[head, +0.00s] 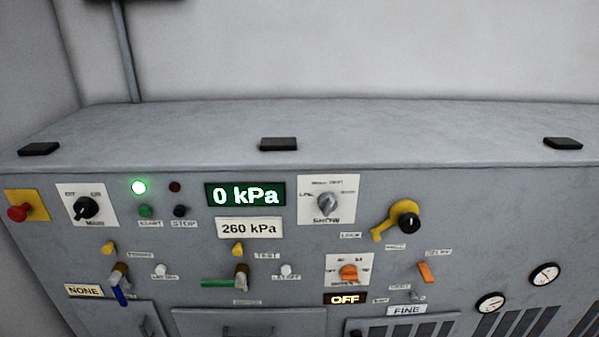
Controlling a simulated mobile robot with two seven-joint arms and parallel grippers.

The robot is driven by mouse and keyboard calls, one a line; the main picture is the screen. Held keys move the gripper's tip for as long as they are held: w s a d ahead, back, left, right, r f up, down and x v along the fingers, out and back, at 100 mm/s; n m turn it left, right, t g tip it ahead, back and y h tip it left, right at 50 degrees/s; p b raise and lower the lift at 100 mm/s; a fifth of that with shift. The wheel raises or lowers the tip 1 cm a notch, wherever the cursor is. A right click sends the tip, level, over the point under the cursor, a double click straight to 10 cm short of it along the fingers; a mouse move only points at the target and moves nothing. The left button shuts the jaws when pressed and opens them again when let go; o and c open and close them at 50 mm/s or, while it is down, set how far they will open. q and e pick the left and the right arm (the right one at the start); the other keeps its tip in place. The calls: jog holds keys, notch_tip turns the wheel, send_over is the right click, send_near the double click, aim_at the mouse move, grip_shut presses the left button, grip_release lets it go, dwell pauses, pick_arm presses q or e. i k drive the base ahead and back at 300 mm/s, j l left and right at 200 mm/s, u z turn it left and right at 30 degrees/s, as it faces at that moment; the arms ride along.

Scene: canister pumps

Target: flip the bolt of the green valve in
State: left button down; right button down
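The green valve's lever (217,283) is on the lower middle of the grey panel. It lies level and points left from a brass and grey valve body (241,275). A small yellow piece (238,250) sits just above the valve body, apart from the lever. It may be the bolt, but it is too small to tell whether it is in or out. A small white knob (286,270) is to the right of the valve. Neither of my grippers is in view.
A blue valve lever (119,292) hangs down at the left, with a similar yellow piece (109,249) above it. The display (245,195) reads 0 kPa, over a 260 kPa plate (249,229). An orange selector (348,273) is right of the green valve. The panel front is unobstructed.

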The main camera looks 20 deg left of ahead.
aim_at(237, 251)
jog(key=k+u, duration=0.2)
jog(key=k, duration=0.4)
jog(key=k+j+u, duration=0.15)
jog(key=k, duration=0.45)
